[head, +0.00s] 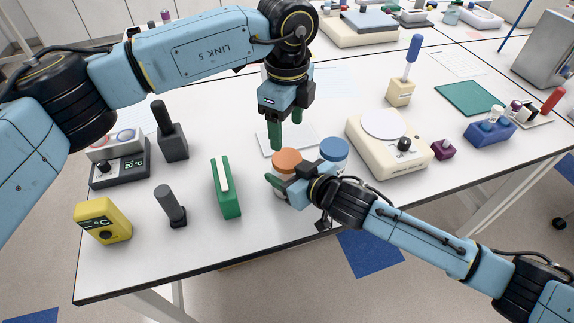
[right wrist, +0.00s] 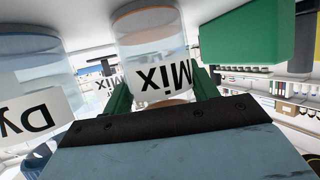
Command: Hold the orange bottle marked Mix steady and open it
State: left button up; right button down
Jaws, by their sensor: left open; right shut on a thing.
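The Mix bottle (right wrist: 160,60) is a clear bottle with an orange cap (head: 286,160), standing on the white table. Its white label reads Mix, upside down in the right wrist view. My right gripper (right wrist: 163,88) is shut on the bottle's body, one green finger on each side; its arm partly covers the bottle in the head view. My left gripper (head: 286,140) is open and empty, fingers pointing down, just above the orange cap and apart from it. The cap is on the bottle.
A blue-capped bottle (head: 333,150), its label starting "Dy" in the right wrist view (right wrist: 30,70), stands close beside the Mix bottle. A green block (head: 225,187) stands to the left. A white-plated device (head: 388,145) sits to the right. The table's front edge is near.

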aim_at(287, 158)
pick_arm(q)
jog(key=m, duration=1.4)
jog(key=shift+m, duration=0.4)
jog(key=m, duration=0.5)
jog(key=shift+m, duration=0.3)
jog(key=m, duration=0.3)
jog(key=shift+m, duration=0.3)
jog(key=m, duration=0.3)
jog(key=shift+m, duration=0.4)
jog(key=m, duration=0.5)
jog(key=shift+m, duration=0.3)
jog(key=m, duration=0.5)
jog(key=shift+m, duration=0.3)
jog(key=m, duration=1)
jog(key=shift+f, duration=4)
